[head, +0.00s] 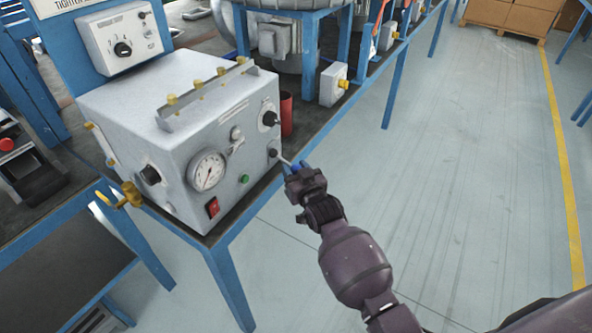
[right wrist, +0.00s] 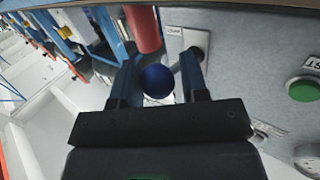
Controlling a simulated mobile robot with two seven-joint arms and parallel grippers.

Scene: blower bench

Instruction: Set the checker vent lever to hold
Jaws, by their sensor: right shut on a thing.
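The checker is a light grey box (head: 185,137) on the bench, with its panel facing me. The vent lever (head: 284,160) sticks out from the lower right of that panel, and its blue ball end (right wrist: 157,82) sits between my fingers in the right wrist view. My right gripper (head: 291,167) is shut on the lever's ball end. The fingers partly hide the lever's shaft, and a small label plate (right wrist: 174,38) lies behind them, its print too small to read surely. My left gripper is not in view.
The panel also has a dial gauge (head: 207,170), a red switch (head: 212,207), a green button (head: 244,179) and a black knob (head: 270,118). A red cylinder (head: 286,113) stands beside the box. The floor to the right is clear.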

